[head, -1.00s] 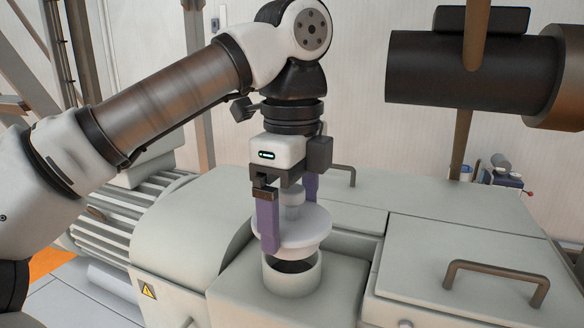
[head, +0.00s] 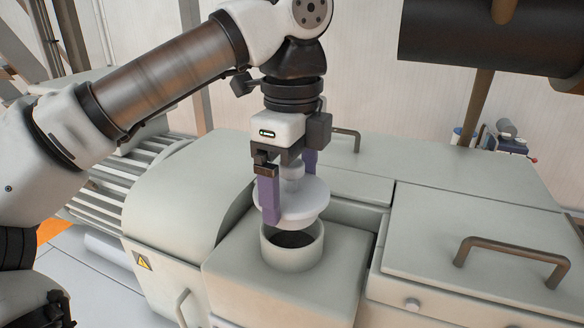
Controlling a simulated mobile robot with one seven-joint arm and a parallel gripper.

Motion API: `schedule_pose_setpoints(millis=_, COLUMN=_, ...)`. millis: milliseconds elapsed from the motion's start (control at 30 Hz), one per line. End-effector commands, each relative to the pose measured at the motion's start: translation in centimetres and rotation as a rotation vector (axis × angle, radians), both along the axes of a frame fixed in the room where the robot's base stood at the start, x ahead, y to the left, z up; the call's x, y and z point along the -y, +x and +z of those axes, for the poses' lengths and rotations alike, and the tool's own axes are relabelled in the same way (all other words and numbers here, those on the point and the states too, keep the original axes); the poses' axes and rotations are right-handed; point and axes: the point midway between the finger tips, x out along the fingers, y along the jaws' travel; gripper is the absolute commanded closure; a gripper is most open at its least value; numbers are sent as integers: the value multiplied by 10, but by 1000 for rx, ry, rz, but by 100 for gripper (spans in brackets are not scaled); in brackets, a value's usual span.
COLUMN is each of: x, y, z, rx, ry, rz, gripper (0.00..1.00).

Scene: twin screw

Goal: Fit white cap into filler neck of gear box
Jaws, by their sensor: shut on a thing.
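The white cap (head: 302,203) is a round disc with a knob on top, held level in the air. The filler neck (head: 291,254) is a short, open, pale ring standing on top of the gear box (head: 235,272). The neck's dark opening shows below the cap. The far finger is partly hidden behind the cap's knob.
A lid with a brown handle (head: 512,255) lies to the right of the neck. A ribbed motor (head: 115,180) is at left. A dark cylinder (head: 480,32) hangs at upper right. A smaller handle (head: 347,137) stands behind the gripper.

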Motion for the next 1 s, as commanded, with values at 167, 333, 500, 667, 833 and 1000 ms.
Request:
schedule_pose_setpoints(millis=167, x=0, y=0, z=-11, rx=-1, ry=-2, rz=-1, gripper=34)
schedule_pose_setpoints(millis=333, x=0, y=0, z=-24, rx=0, ry=0, rz=0, gripper=34)
schedule_pose_setpoints(millis=500, x=0, y=0, z=-34, rx=-1, ry=0, rz=1, gripper=34)
schedule_pose_setpoints(millis=667, x=0, y=0, z=-43, rx=0, ry=-1, rz=0, gripper=34)
schedule_pose_setpoints(millis=833, x=0, y=0, z=-48, rx=0, ry=-1, rz=-1, gripper=34)
schedule_pose_setpoints(millis=1000, x=0, y=0, z=-50, rx=0, ry=-1, rz=-1, gripper=34)
